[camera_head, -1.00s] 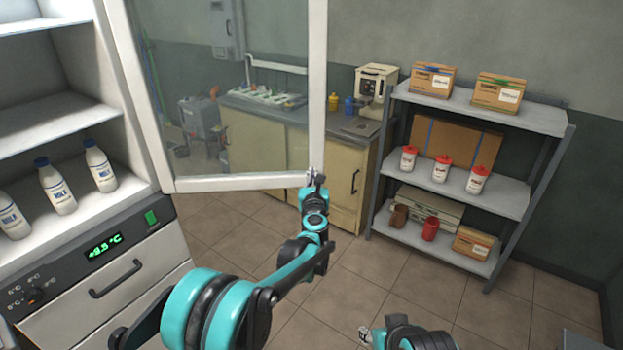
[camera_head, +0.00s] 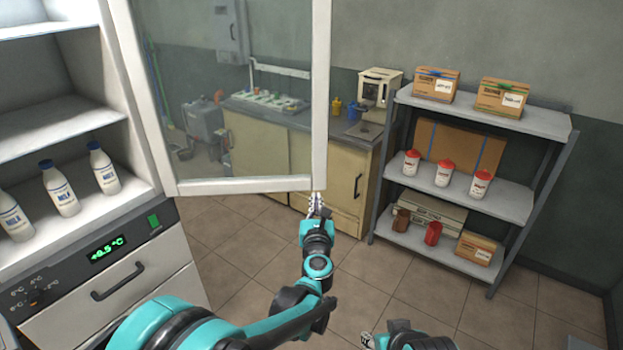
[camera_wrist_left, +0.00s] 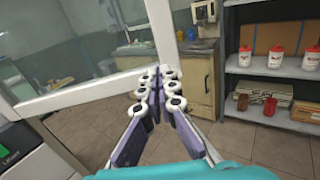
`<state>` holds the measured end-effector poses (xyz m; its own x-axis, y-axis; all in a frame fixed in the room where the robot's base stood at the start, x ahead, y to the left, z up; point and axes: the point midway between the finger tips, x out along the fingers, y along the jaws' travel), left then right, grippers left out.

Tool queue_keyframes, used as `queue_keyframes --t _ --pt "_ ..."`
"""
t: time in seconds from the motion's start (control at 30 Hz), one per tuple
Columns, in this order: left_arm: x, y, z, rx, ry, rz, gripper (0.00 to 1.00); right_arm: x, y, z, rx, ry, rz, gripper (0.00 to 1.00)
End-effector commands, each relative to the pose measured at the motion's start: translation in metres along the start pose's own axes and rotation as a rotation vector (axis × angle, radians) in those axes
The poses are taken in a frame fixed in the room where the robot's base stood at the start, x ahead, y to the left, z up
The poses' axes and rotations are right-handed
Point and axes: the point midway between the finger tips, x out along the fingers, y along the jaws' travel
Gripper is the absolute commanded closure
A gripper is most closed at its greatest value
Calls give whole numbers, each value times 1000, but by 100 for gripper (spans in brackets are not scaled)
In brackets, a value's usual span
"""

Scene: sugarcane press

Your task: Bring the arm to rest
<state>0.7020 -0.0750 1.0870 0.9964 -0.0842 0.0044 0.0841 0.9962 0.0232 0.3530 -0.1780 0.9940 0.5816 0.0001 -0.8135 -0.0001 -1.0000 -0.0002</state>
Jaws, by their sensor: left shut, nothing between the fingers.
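My left gripper (camera_head: 315,201) is shut and empty, just below the lower right corner of the open glass fridge door (camera_head: 245,185) in the head view. In the left wrist view its fingers (camera_wrist_left: 158,82) are together with nothing between them, and the white door frame (camera_wrist_left: 90,92) passes behind and to the left. I cannot tell the exact gap to the door. My left arm reaches in from the bottom, bent at the elbow. My right gripper (camera_head: 368,340) shows only partly at the bottom edge, and its jaws are too small to read.
The open fridge (camera_head: 60,130) at left holds several milk bottles. A metal shelf rack (camera_head: 535,122) with boxes and red-lidded containers stands at right. A cabinet (camera_head: 343,185) stands behind the door. The tiled floor (camera_head: 400,280) between is clear.

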Motion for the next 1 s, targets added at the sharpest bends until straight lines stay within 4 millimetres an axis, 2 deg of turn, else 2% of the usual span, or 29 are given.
queue_keyframes --t 0.17,0.3,0.4,0.47,0.57,0.67,0.8,0.9,1.0 --pt "-18 14 40 276 -51 -70 100 0 0 0 0 0 0 60" --pt "-49 27 73 694 -104 -174 100 0 0 0 0 0 0 60" --pt "-77 37 80 1007 -125 -256 100 0 0 0 0 0 0 60" --pt "-96 44 78 1194 -131 -308 100 0 0 0 0 0 0 60" --pt "-131 59 65 1501 -127 -407 100 0 0 0 0 0 0 60" --pt "-169 79 42 1798 -107 -526 100 0 0 0 0 0 0 60" --pt "-229 118 -2 2182 -56 -742 100 0 0 0 0 0 0 60" --pt "-273 149 -35 2410 -9 -928 100 0 0 0 0 0 0 60" --pt "-312 178 -62 2567 36 -1110 100 0 0 0 0 0 0 60"
